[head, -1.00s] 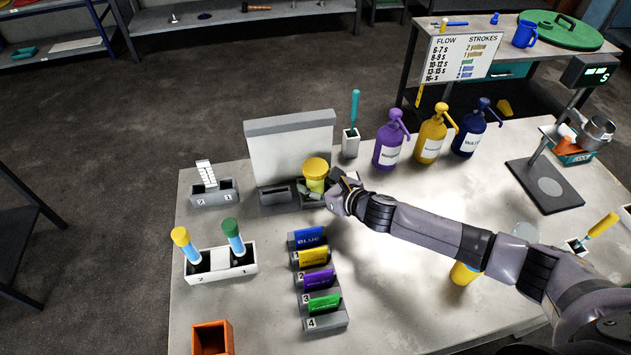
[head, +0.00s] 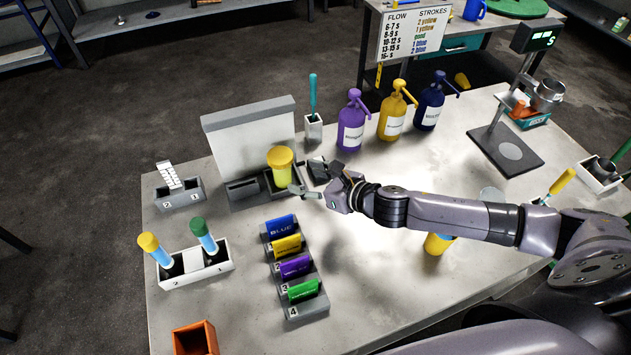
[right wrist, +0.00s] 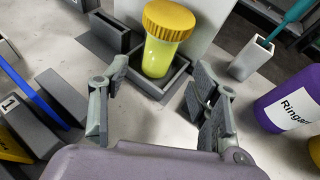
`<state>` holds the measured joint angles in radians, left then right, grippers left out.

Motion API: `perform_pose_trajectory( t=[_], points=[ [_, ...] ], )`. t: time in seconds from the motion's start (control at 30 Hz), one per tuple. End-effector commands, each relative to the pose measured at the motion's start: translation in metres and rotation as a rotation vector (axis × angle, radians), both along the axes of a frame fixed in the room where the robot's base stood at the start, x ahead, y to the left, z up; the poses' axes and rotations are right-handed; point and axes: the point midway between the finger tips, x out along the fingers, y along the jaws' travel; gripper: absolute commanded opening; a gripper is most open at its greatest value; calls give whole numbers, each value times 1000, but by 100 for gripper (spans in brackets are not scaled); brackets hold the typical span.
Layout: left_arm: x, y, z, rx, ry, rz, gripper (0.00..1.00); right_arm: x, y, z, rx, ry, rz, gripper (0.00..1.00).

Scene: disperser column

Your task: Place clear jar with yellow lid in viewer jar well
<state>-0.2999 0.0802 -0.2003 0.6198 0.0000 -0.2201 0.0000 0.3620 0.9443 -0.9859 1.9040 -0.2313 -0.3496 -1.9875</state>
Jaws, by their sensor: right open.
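The jar with the yellow lid (head: 280,168) stands in the square well of the grey viewer (head: 248,145), in front of its white panel. Its contents look yellow. In the right wrist view the jar (right wrist: 160,55) sits inside the well's grey rim (right wrist: 181,78), leaning a little in the picture. My right gripper (head: 308,182) is open and empty, just right of and in front of the jar. In the right wrist view its two fingers (right wrist: 158,108) are spread, with the jar beyond their tips and apart from them. My left gripper is not in view.
A card rack (head: 308,308) and a tube rack (head: 222,262) stand in front of the viewer. Purple (head: 351,125), yellow (head: 393,115) and dark blue (head: 429,108) pump bottles stand to the right. A cup with a teal tool (head: 313,128) is close behind my gripper.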

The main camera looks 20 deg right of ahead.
Motion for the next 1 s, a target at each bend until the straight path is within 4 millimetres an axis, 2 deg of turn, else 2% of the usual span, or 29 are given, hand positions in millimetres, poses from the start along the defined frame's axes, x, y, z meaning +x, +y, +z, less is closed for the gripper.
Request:
perform_pose_trajectory(
  t=[0.1, 0.23, 1.0],
  points=[
    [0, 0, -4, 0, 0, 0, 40, -12, -8, 4, -2, 0, -1, 56],
    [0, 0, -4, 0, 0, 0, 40, -18, -11, 8, -1, 0, 0, 56],
    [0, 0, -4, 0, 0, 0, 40, -19, -11, 9, 0, -1, 0, 56]
  ],
)
